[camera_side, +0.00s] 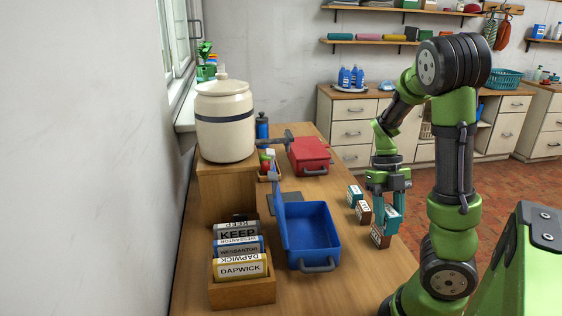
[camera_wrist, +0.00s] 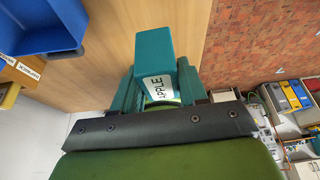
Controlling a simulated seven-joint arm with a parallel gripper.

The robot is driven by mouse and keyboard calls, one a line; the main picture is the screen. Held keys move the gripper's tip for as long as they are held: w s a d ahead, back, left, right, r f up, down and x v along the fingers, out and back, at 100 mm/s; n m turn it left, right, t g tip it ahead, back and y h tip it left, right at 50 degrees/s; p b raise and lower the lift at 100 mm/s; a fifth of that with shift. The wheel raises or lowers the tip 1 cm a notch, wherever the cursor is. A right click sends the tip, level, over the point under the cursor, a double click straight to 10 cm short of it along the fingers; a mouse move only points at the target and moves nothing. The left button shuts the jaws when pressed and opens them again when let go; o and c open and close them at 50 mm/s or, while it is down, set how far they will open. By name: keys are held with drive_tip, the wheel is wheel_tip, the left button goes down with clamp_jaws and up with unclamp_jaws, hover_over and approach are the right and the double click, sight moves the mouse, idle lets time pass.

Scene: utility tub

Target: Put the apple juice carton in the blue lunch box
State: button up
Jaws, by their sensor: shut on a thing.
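My gripper (camera_side: 388,210) points down at the right side of the table. It is shut on a teal carton (camera_wrist: 153,62) whose white label reads APPLE, gripped between the fingers in the wrist view. In the side view the fingers partly cover the carton, and I cannot tell whether it touches the table. The blue lunch box (camera_side: 289,252) stands to the left of my gripper, open, with its lid raised on its left side. Its visible interior looks empty. Part of it shows at the top left of the wrist view (camera_wrist: 45,40).
A teal carton (camera_side: 354,196) and brown cartons (camera_side: 379,239) stand close around my gripper near the table's right edge. A closed red lunch box (camera_side: 309,153) sits farther back.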

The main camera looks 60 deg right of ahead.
drive_tip(key=w+a, duration=0.3)
drive_tip(key=w, duration=0.4)
drive_tip(key=m, duration=0.2)
hover_over(312, 239)
drive_tip(key=s+a, duration=0.3)
drive_tip(key=a, duration=0.2)
drive_tip(key=shift+t, duration=0.3)
drive_tip(key=f, duration=0.9)
drive_tip(key=shift+w+f, duration=0.25)
drive_tip(key=shift+f, duration=0.1)
drive_tip(key=o, duration=1.1)
